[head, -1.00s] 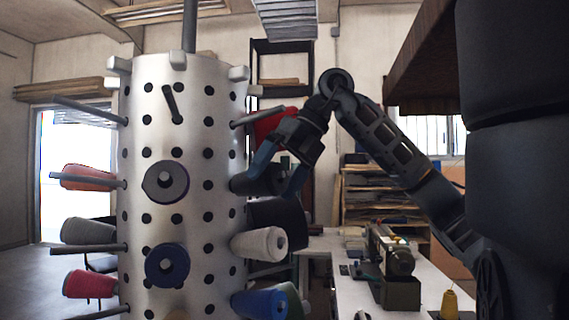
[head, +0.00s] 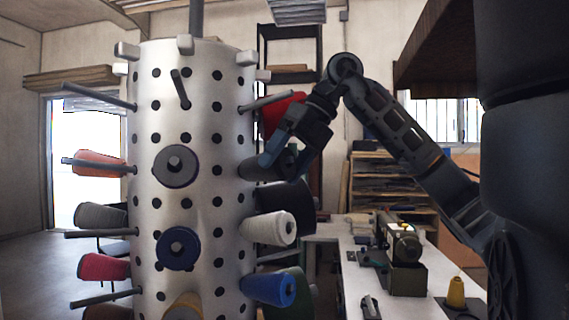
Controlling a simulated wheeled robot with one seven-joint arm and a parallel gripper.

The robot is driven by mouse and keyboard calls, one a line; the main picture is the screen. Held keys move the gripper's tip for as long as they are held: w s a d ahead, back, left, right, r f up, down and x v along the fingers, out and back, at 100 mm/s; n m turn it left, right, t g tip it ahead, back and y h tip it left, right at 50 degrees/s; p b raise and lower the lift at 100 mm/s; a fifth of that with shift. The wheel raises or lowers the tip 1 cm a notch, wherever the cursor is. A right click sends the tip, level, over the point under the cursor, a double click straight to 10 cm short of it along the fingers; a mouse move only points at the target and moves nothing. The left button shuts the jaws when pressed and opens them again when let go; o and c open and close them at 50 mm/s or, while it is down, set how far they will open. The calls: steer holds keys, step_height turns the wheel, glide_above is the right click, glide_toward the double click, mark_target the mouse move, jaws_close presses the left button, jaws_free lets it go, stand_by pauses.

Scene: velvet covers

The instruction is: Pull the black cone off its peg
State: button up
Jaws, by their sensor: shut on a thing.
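The black cone (head: 258,170) sits on a peg at the right side of the white perforated drum (head: 200,110), in the head view. It points out to the right, and its outer end is partly hidden by my gripper. My gripper (head: 282,165) reaches in from the right and is shut on the black cone, with one finger on the near left side and the other at its right. The peg under the cone is hidden.
A white cone (head: 268,228) and a blue cone (head: 270,289) sit below the black one. A red cone (head: 283,112) is behind my gripper, and a larger dark cone (head: 285,205) is just below it. A bare peg (head: 267,101) sticks out above. A table with a sewing machine (head: 402,243) stands right.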

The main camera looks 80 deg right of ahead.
steer(key=shift+s+a+r, duration=0.1)
steer(key=shift+s+r, duration=0.1)
steer(key=shift+s, duration=0.15)
